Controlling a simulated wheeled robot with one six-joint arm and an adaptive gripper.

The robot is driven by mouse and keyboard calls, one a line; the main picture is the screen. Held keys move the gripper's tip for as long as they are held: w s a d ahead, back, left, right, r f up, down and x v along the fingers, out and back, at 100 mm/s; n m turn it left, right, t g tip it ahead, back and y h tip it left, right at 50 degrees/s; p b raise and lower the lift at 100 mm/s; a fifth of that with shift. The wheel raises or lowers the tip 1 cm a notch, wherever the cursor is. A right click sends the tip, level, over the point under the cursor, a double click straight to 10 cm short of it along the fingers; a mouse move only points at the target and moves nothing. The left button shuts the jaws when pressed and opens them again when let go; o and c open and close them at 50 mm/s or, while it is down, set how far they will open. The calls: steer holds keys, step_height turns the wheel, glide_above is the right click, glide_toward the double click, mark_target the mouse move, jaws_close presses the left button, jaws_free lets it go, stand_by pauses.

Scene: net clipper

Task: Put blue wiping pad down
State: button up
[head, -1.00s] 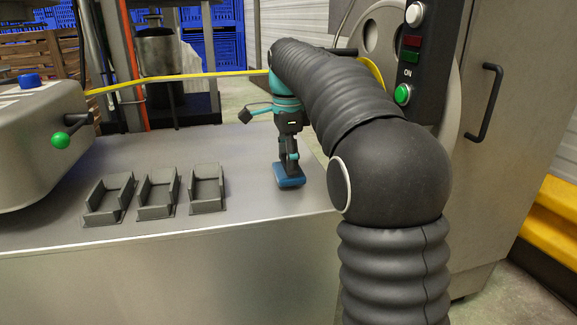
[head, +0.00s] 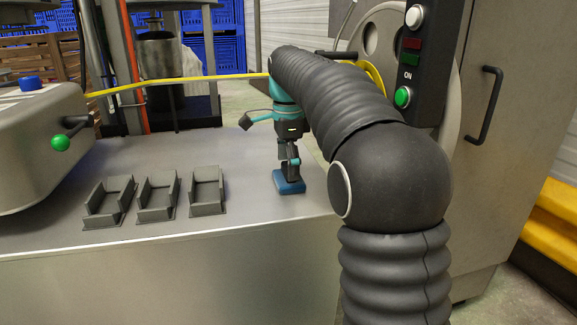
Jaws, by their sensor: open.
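The blue wiping pad (head: 289,187) rests on the grey metal table (head: 245,222), near its front right edge. My gripper (head: 290,165) points down directly above the pad. Its jaws are open, with the fingertips close to the top of the pad. I cannot tell whether the fingers still touch it.
Several grey holders stand on the table left of the pad; the nearest is the right one (head: 207,192). A control box with buttons (head: 408,70) is at right. The table between holders and pad is clear.

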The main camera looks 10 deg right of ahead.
step_height(320, 180, up, 12)
steer(key=p, duration=0.3)
steer(key=shift+p, duration=0.35)
steer(key=shift+f, duration=0.1)
steer(key=s+f+n+t, duration=0.35)
steer(key=s+n, duration=0.55)
steer(key=s, duration=0.7)
steer(key=s+f+n+t, duration=0.2)
steer(key=s+f+n, duration=0.7)
steer(key=s+f, duration=0.5)
steer(key=shift+s+f, duration=0.25)
steer(key=shift+f, duration=0.3)
steer(key=shift+o, duration=0.3)
